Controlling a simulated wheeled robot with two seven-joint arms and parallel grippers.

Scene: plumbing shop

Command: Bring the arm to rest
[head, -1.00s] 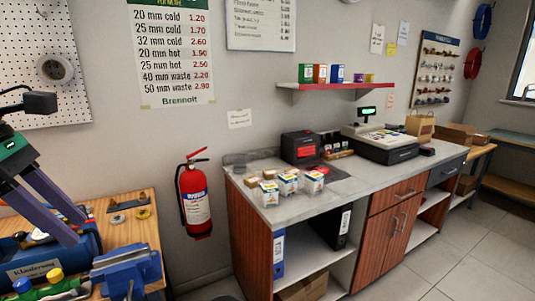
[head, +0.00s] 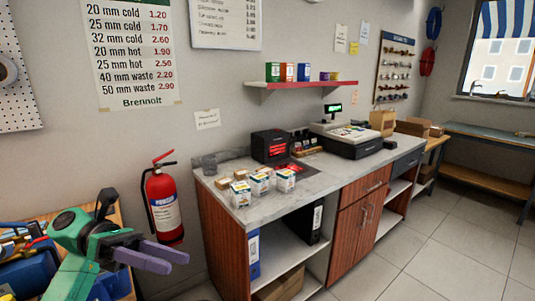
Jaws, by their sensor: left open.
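My left gripper (head: 160,256) is at the lower left of the head view, on a green and dark arm. Its two purple-grey fingers point right, with a gap between them and nothing held. It is in front of the wooden workbench (head: 120,218) and below the fire extinguisher (head: 163,205), apart from the counter. My right gripper does not show.
A blue tool bag (head: 30,272) is on the workbench. The tiled floor at right (head: 450,250) is clear.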

